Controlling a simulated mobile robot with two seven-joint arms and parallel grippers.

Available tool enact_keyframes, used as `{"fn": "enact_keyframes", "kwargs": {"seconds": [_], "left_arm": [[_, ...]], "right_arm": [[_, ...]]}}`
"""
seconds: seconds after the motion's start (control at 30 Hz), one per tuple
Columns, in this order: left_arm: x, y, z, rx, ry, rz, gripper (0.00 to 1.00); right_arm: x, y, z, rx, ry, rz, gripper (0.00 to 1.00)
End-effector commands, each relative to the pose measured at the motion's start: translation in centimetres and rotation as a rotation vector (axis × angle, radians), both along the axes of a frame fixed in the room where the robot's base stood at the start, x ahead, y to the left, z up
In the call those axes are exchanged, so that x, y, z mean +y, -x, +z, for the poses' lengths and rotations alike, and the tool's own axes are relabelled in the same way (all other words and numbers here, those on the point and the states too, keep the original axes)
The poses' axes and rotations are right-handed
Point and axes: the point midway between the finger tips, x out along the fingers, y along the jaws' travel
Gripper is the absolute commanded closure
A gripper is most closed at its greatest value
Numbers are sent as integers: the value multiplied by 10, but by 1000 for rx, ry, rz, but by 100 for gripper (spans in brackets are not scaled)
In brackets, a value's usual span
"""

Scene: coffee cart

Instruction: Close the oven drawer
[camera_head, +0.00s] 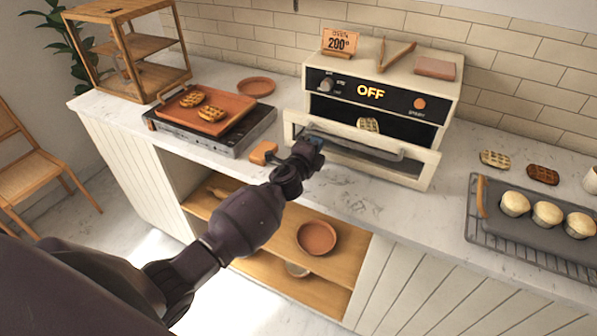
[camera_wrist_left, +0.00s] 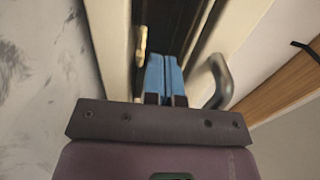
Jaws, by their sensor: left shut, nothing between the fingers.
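The cream oven (camera_head: 385,75) stands on the counter with its display reading OFF. Its drawer (camera_head: 420,165) is out toward the front, with a dark bar handle on its face and a waffle (camera_head: 368,125) showing inside. My left gripper (camera_head: 314,141) is at the left part of the drawer front, near the left end of the handle. In the left wrist view its blue fingers (camera_wrist_left: 165,76) are shut and empty, beside the handle (camera_wrist_left: 220,80). I cannot tell whether they touch the drawer. My right gripper is not in view.
A griddle (camera_head: 165,120) with a waffle tray stands left of the oven. A small brown block (camera_head: 263,153) lies near the left arm. A muffin tray (camera_head: 485,215) on a rack is at the right. A sign (camera_head: 340,42) and tongs (camera_head: 397,57) sit on the oven.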

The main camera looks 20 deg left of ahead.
Motion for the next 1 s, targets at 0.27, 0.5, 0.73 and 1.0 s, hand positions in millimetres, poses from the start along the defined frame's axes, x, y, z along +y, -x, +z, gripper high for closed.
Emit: {"fn": "enact_keyframes", "kwargs": {"seconds": [0.27, 0.5, 0.73, 1.0], "left_arm": [[-2, -52, -5, 2, 0, 0, 100], [-2, -74, -3, 2, 0, 0, 100], [-2, -78, -1, 1, 0, 1, 100], [-2, -77, 0, 1, 0, 0, 100]], "right_arm": [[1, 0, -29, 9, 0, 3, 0], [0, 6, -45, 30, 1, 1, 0], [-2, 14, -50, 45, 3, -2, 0], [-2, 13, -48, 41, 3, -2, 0]]}}
